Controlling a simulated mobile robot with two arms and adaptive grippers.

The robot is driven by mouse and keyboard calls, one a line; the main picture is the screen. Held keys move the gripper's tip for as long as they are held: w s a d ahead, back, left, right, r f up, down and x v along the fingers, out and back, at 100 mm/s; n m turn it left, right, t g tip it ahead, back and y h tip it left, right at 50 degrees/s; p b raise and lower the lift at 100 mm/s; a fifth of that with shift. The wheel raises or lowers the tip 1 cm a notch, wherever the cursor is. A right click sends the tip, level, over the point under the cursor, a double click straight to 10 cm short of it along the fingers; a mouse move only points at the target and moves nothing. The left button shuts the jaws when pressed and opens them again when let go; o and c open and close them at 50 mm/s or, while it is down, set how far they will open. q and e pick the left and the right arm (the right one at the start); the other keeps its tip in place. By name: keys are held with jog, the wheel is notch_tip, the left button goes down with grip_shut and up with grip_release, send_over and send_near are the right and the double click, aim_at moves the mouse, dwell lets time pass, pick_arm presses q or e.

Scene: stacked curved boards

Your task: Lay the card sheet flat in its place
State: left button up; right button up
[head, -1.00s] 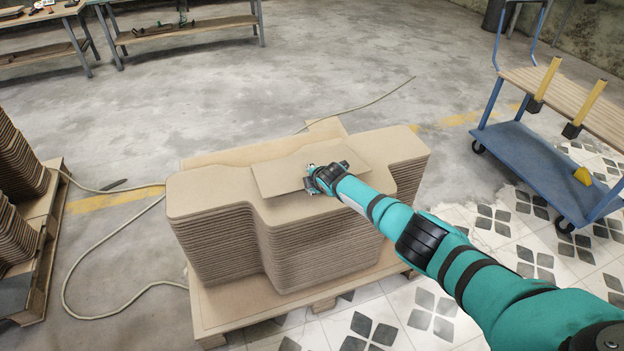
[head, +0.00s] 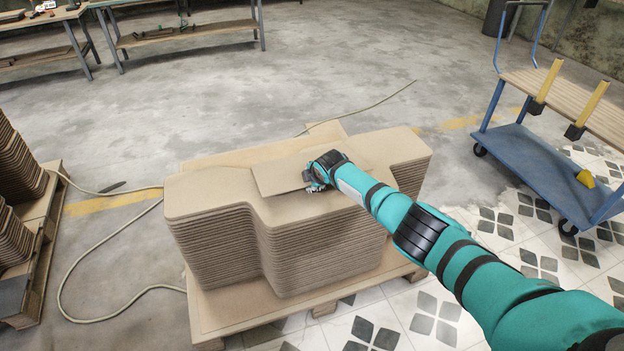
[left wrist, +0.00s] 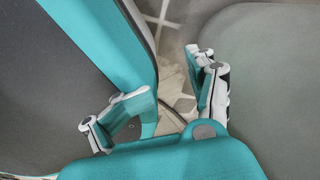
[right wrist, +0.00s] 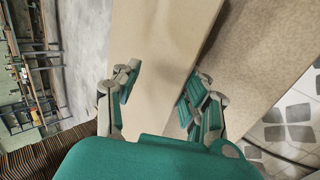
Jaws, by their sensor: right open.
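The card sheet (head: 280,175) is a flat tan rectangle lying on top of the stack of curved boards (head: 210,195), across the middle of its top. My right gripper (head: 313,178) is at the sheet's near edge. In the right wrist view the right gripper (right wrist: 160,90) is open, its fingers apart over the pale sheet (right wrist: 165,35), with the brown stack top (right wrist: 265,50) beside it. Whether the fingers touch the sheet cannot be told. My left gripper (left wrist: 168,95) shows only in the left wrist view, open and empty, close to my own body.
The stack stands on a wooden pallet (head: 240,318). More stacked boards (head: 18,170) are on a pallet at the left. A blue trolley (head: 535,165) stands at the right. A cable (head: 62,270) runs over the floor. The floor behind is clear, with workbenches (head: 185,35) at the back.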

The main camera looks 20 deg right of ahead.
jog(key=shift+w+b, duration=0.1)
jog(key=shift+b, duration=0.3)
pick_arm(q)
jog(key=w, duration=0.2)
jog(key=w+r, duration=0.1)
jog(key=w, duration=0.1)
jog(key=shift+d+r, duration=0.1)
jog(key=shift+d, duration=0.25)
jog(key=shift+r, duration=0.1)
pick_arm(e)
jog(key=shift+g+b, duration=0.4)
jog(key=shift+b, duration=0.2)
pick_arm(q)
jog(key=shift+t, duration=0.3)
jog(key=w, duration=0.1)
jog(key=w+r, duration=0.1)
jog(key=w, duration=0.1)
jog(key=w+d+r, duration=0.1)
jog(key=shift+w, duration=0.15)
jog(key=shift+s+d+f, duration=0.15)
jog(key=shift+s+d, duration=0.05)
pick_arm(e)
jog(key=shift+r, duration=0.1)
pick_arm(q)
jog(key=shift+s+f+p, duration=0.2)
jog(key=shift+f+p, duration=0.15)
jog(key=shift+p, duration=0.05)
pick_arm(e)
jog(key=shift+r, duration=0.15)
dwell(0.6)
